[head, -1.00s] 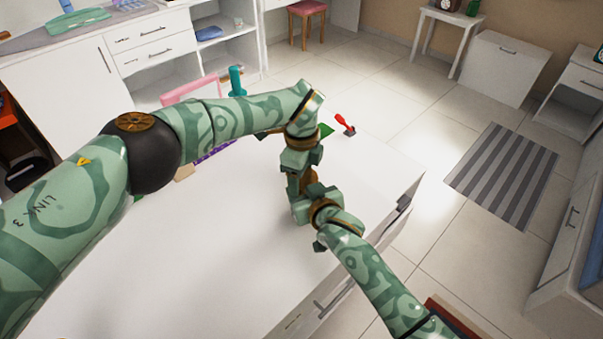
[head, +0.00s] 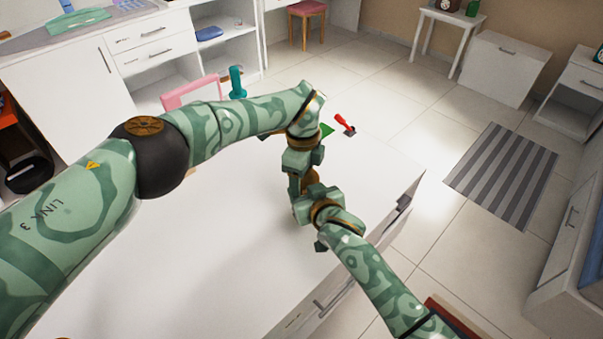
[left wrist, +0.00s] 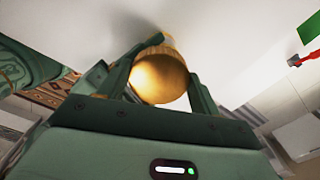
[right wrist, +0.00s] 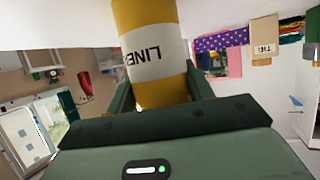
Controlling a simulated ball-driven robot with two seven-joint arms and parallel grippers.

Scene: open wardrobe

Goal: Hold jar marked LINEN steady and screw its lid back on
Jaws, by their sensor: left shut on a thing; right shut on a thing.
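The jar marked LINEN (right wrist: 155,55) is yellow with a white label, upside down in the right wrist view. My right gripper (right wrist: 153,92) is shut on its sides. A golden round lid (left wrist: 158,75) sits between the fingers of my left gripper (left wrist: 160,72), which is shut on it. In the head view, my left gripper (head: 300,166) is directly above my right gripper (head: 309,203), over the white top. Only a small golden patch of the jar (head: 311,179) shows between them there. I cannot tell whether the lid is seated on the jar's threads.
The white top (head: 220,240) is largely clear in front. A red-handled tool (head: 344,123) and a green piece (head: 326,130) lie behind the grippers. A pink-framed thing (head: 191,92) and a teal object (head: 237,82) stand at the back, past my left arm.

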